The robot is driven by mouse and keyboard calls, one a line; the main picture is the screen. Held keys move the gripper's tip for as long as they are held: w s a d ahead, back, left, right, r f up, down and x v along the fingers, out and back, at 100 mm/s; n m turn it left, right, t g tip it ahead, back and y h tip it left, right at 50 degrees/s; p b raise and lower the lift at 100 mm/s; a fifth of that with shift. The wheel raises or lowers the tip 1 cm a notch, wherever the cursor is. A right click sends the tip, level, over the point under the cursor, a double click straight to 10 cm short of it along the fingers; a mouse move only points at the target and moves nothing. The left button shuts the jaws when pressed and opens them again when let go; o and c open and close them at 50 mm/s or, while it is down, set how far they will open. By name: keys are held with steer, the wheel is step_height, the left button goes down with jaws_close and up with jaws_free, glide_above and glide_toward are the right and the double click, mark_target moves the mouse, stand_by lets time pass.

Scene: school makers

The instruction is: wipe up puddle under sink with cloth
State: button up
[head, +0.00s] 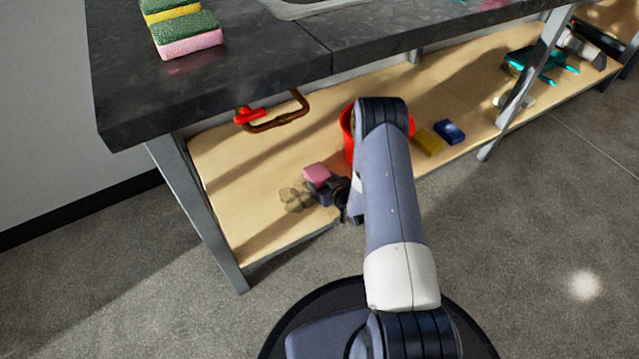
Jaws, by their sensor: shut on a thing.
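The puddle (296,199) is a small dark, blotchy patch on the wooden lower shelf under the counter. My gripper (324,187) is low over the shelf, just right of the puddle. It is shut on a small pink cloth (316,173), which shows as a folded block at the far side of the jaws. The cloth is close to the puddle's upper right edge; whether it touches the shelf I cannot tell. My arm hides part of the shelf to the right of the gripper.
A red bucket (348,134) stands behind my arm. A brown pipe with a red valve handle (249,116) hangs above the shelf. Yellow (429,142) and blue (450,132) blocks lie right. The counter (250,70) overhangs; a metal leg (199,207) bounds the left.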

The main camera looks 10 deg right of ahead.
steer(key=shift+a, duration=0.1)
steer(key=shift+s+a, duration=0.7)
steer(key=shift+a, duration=1.5)
steer(key=shift+s+a, duration=0.75)
steer(key=shift+a, duration=1.4)
steer(key=shift+s+a, duration=0.7)
steer(key=shift+a, duration=1.5)
steer(key=shift+d, duration=7.4)
steer(key=shift+a, duration=0.1)
steer(key=shift+s+a, duration=0.75)
steer(key=shift+a, duration=1.45)
steer(key=shift+s+a, duration=0.7)
steer(key=shift+a, duration=1.5)
steer(key=shift+s+a, duration=0.75)
steer(key=shift+a, duration=1.45)
steer(key=shift+d, duration=0.1)
